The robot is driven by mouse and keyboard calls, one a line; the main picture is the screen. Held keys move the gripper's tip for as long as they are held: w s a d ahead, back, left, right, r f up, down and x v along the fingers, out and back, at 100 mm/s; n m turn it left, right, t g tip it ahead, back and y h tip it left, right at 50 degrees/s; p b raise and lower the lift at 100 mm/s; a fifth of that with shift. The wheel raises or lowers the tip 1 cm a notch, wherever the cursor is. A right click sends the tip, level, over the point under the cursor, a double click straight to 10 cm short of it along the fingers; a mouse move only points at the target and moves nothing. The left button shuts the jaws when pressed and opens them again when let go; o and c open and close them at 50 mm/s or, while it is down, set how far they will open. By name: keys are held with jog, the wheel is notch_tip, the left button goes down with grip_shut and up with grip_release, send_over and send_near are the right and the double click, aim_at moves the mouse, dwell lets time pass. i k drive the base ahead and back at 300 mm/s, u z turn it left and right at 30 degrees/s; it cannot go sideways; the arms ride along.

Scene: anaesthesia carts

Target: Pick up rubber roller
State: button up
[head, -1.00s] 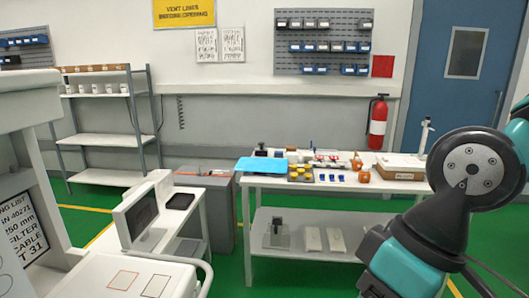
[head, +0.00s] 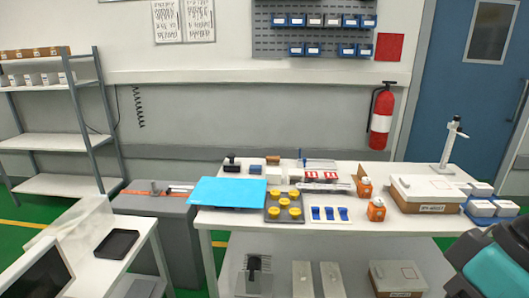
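I cannot make out the rubber roller for certain. A small black object with an upright handle (head: 232,163) stands at the back left of the white table (head: 215,217), behind a blue sheet (head: 227,191); it may be the roller or a stamp. A similar dark handled object (head: 254,264) stands on the lower shelf, partly under the tabletop. My gripper is out of view; only a teal and black part of my arm shows at the lower right, well apart from these objects.
A grey bin (head: 160,204) and a cart with a black tablet (head: 117,243) stand left. A fire extinguisher (head: 382,118) hangs behind.

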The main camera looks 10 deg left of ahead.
aim_at(230, 166)
jog(key=u, duration=0.25)
jog(key=i, duration=1.55)
jog(key=u, duration=1.1)
jog(key=i, duration=0.8)
jog(key=u, duration=0.45)
